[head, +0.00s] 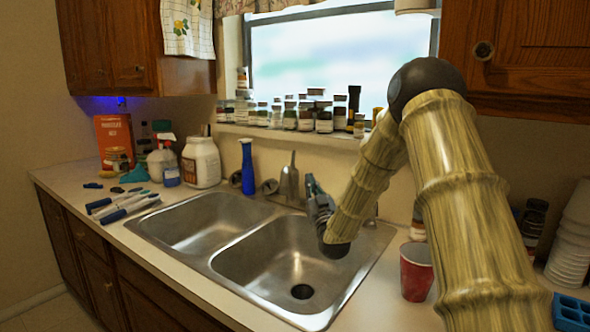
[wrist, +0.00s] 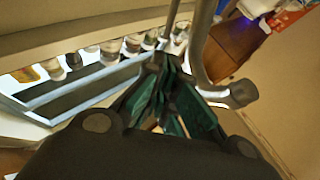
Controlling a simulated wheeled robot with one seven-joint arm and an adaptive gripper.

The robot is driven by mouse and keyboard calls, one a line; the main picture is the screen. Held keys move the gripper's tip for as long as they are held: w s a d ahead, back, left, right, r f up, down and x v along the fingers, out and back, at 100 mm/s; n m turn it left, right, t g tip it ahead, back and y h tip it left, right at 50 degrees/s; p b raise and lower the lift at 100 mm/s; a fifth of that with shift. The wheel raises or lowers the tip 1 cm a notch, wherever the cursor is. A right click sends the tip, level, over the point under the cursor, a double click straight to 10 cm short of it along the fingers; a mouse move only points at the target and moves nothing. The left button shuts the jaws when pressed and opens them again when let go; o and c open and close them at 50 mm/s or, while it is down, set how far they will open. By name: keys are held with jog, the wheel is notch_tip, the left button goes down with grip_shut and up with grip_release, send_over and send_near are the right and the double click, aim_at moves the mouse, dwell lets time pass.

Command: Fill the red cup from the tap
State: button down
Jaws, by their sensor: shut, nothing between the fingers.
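The red cup (head: 416,271) stands upright on the counter right of the sink; its inside is mostly hidden. The metal tap (head: 289,182) stands behind the double-basin sink. A grey metal tube with a rounded end (wrist: 213,72), apparently part of the tap, shows close up in the wrist view. My gripper (head: 311,182) is shut and empty, just right of the tap. In the wrist view my gripper (wrist: 168,62) has its green-black fingertips together close to the tube; I cannot tell whether they touch it. Any water flow is not visible.
The right basin (head: 293,265) and left basin (head: 205,222) look empty. A blue bottle (head: 247,168) stands behind the sink. Several jars line the window sill (head: 290,133). White stacked cups (head: 570,245) and a blue tray (head: 572,313) are at the right. Markers (head: 120,207) lie at the left.

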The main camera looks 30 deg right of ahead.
jog(key=a+p+x, duration=0.1)
jog(key=p+x, duration=0.1)
jog(key=x, duration=1.1)
jog(key=shift+w+r, duration=0.2)
jog(key=shift+w, duration=0.05)
jog(key=shift+d, duration=0.1)
jog(key=shift+w+d+r+b, duration=0.25)
jog(key=shift+w+r+b, duration=0.3)
jog(key=shift+r, duration=0.15)
